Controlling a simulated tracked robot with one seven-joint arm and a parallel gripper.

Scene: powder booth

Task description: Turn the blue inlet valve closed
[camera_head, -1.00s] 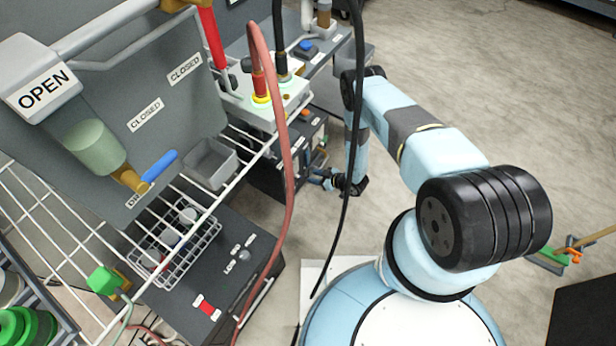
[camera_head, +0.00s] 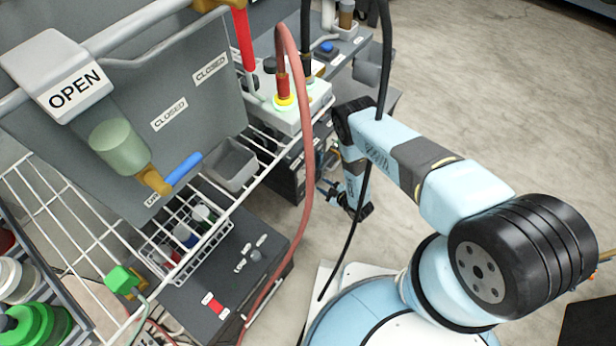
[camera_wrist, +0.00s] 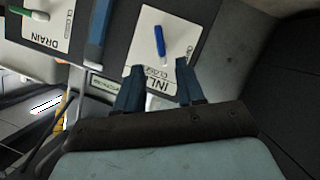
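The blue inlet valve handle (camera_wrist: 160,43) shows in the wrist view on a white plate (camera_wrist: 143,25). A partly covered label on the plate starts with "INL", with a "CLOSED" mark by it. The handle points roughly up the picture. My gripper (camera_wrist: 160,67) is open and empty, its two dark blue fingers apart just below the handle and not visibly touching it. In the head view my gripper (camera_head: 328,191) is small, beside the dark unit (camera_head: 285,178) under the bench. The inlet handle cannot be made out there.
In the wrist view a larger blue bar (camera_wrist: 97,42) and a green handle (camera_wrist: 36,15) by a "DRAIN" label lie left of the plate. In the head view a red hose (camera_head: 307,150) and a black cable (camera_head: 352,225) hang near my arm. Open floor (camera_head: 500,80) lies at right.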

